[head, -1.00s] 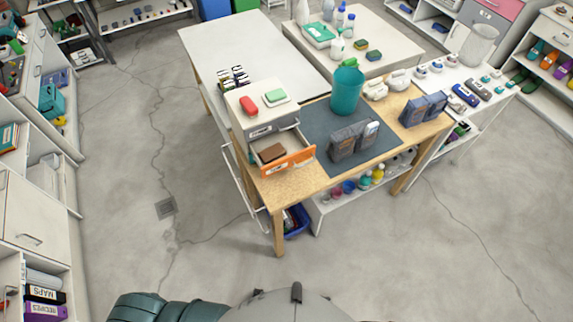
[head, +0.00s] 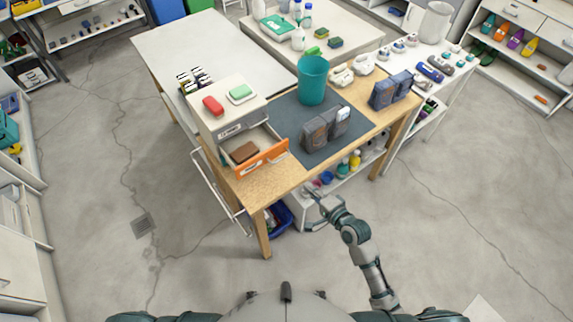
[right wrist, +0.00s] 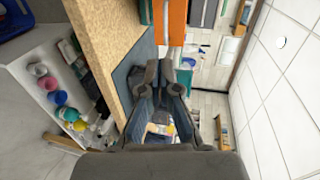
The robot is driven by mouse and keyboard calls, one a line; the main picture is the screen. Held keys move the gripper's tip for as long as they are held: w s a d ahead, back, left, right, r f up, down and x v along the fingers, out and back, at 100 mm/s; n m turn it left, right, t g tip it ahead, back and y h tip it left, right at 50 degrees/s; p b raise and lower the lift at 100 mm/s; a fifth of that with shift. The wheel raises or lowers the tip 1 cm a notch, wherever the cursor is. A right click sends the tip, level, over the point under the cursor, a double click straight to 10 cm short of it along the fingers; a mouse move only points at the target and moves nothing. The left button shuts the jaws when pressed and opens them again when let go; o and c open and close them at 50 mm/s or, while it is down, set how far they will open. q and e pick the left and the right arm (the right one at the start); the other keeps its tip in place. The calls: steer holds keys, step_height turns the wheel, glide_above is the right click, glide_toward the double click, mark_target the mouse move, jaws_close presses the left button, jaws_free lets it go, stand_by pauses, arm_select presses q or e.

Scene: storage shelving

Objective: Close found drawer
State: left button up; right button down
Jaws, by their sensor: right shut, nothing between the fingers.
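The drawer (head: 264,160) with an orange front sticks out, open, from a small grey and white cabinet (head: 228,126) on the wooden workbench. A brown block (head: 244,151) lies inside it. My right gripper (head: 312,203) is in front of the bench's front edge, to the right of and below the drawer in the head view, apart from it. In the right wrist view my right gripper's fingers (right wrist: 163,85) are shut and empty. An orange panel (right wrist: 177,24), apparently the drawer front, is beyond them. My left gripper is out of view.
On the wooden bench (head: 262,187) stand a teal bin (head: 313,80) and dark grey packs (head: 322,130). A red item (head: 213,105) and a green-topped box (head: 242,93) lie on the cabinet. A shelf with cups is under the bench. Floor in front is clear.

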steer(key=x, duration=1.4)
steer(key=shift+r, duration=0.4)
